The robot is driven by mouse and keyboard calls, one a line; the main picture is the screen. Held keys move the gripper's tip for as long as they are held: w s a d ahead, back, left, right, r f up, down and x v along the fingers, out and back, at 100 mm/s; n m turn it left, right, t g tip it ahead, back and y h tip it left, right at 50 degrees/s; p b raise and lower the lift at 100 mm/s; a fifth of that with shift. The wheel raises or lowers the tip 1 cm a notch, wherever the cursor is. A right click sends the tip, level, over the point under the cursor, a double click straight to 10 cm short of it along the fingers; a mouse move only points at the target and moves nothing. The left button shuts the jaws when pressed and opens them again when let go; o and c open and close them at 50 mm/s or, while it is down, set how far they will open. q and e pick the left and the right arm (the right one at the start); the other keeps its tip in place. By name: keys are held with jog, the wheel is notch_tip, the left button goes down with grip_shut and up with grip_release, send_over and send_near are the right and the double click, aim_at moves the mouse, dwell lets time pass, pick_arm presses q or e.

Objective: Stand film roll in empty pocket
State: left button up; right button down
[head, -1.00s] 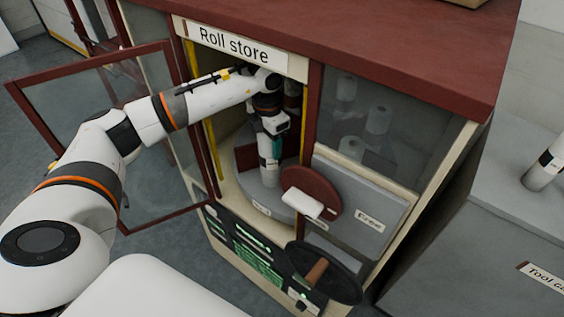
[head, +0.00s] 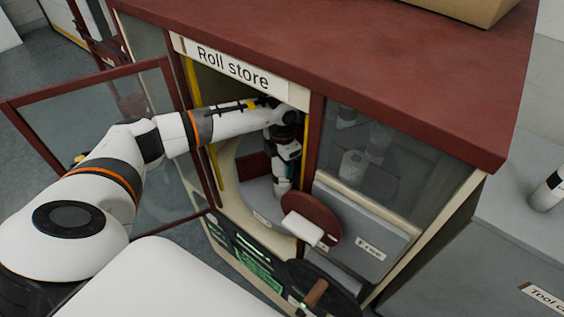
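My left arm reaches through the open door of the Roll store cabinet (head: 148,55). My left gripper (head: 281,170) points down inside the left bay. A small pale film roll (head: 281,186) is upright between its fingers and looks gripped; the fingers are small and partly hidden. The roll is over or on the grey turntable (head: 262,206), beside a red divider (head: 252,166). I cannot tell whether its base touches the turntable. The pocket around it is partly hidden by the arm and the red disc. My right gripper is not in view.
A red disc with a white handle (head: 303,231) stands in front of the bay at right. A black wheel with a brown handle (head: 315,292) is below. The open glass door (head: 88,82) is at left. Other rolls (head: 352,165) show behind the right glass.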

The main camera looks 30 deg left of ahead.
pick_arm(q)
jog(key=o, duration=0.4)
jog(key=shift+r, duration=0.1)
jog(key=shift+c, duration=0.2)
notch_tip(320, 180, up, 11)
jog(key=b, duration=0.3)
jog(key=shift+r, duration=0.6)
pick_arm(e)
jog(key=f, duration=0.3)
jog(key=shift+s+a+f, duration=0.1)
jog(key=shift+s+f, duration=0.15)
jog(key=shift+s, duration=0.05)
